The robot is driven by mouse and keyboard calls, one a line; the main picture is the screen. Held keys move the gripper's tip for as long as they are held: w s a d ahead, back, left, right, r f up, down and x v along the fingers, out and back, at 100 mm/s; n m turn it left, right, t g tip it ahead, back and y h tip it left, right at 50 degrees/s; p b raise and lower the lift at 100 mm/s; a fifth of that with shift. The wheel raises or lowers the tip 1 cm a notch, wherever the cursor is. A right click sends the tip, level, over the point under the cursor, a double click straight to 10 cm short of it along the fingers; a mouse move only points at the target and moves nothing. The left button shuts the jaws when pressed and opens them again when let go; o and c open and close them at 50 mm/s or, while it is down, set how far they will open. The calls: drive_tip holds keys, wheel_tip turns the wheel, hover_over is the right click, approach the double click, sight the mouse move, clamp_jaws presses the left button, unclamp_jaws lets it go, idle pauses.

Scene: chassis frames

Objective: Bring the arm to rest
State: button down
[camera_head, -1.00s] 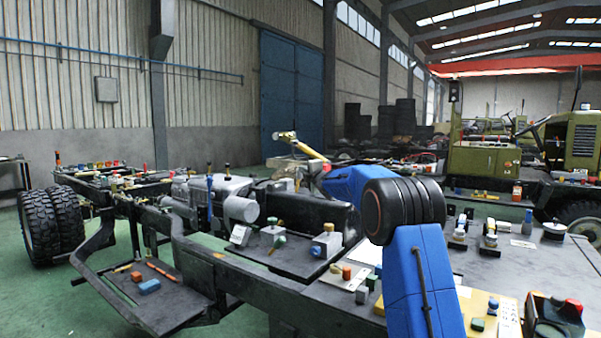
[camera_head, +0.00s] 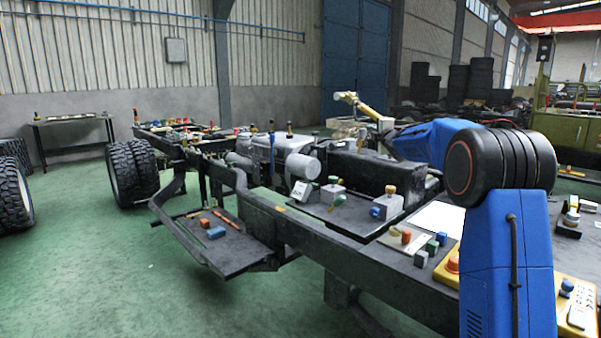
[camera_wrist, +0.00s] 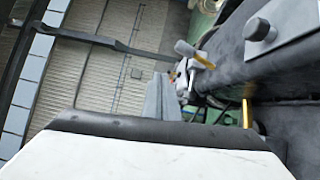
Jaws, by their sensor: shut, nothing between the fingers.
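My blue arm fills the right side of the head view. A blue upright link rises to a black round joint, and a second blue link reaches away to the left over the chassis frame (camera_head: 345,260). My gripper (camera_wrist: 160,92) shows in the wrist view as a grey narrow shape above a white, black-edged body. Its fingers are together with nothing between them. In the head view I cannot make the gripper out clearly. A dark beam with a bolt (camera_wrist: 260,30) runs close along the right of the wrist view.
A low side shelf (camera_head: 230,250) with small blocks juts from the chassis. A dark wheel (camera_head: 132,172) stands at its far left end. A table (camera_head: 75,123) stands by the wall. Stacked tyres (camera_head: 470,85) stand at the back. Green floor is open at front left.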

drive_tip(key=s+a+f+m+g+h, duration=0.1)
drive_tip(key=s+f+m+g+h, duration=0.3)
drive_tip(key=s, duration=1.1)
drive_tip(key=s+a+f+m+g, duration=0.15)
drive_tip(key=s+m, duration=0.55)
drive_tip(key=s, duration=0.8)
drive_tip(key=s+a+f+m+g+y, duration=0.1)
drive_tip(key=s+a+f+m+g, duration=0.1)
drive_tip(key=s+f, duration=0.6)
drive_tip(key=s+a+f+m+g+y, duration=0.1)
drive_tip(key=s+a+f+m+g, duration=0.2)
drive_tip(key=s, duration=1.9)
drive_tip(key=s+a+f+m+g+y, duration=0.1)
drive_tip(key=s+a+f+m+g, duration=0.2)
drive_tip(key=s+f, duration=1)
drive_tip(key=s, duration=0.2)
drive_tip(key=shift+s+a+f+m, duration=0.25)
drive_tip(key=shift+s+a+m, duration=0.05)
drive_tip(key=shift+s, duration=0.1)
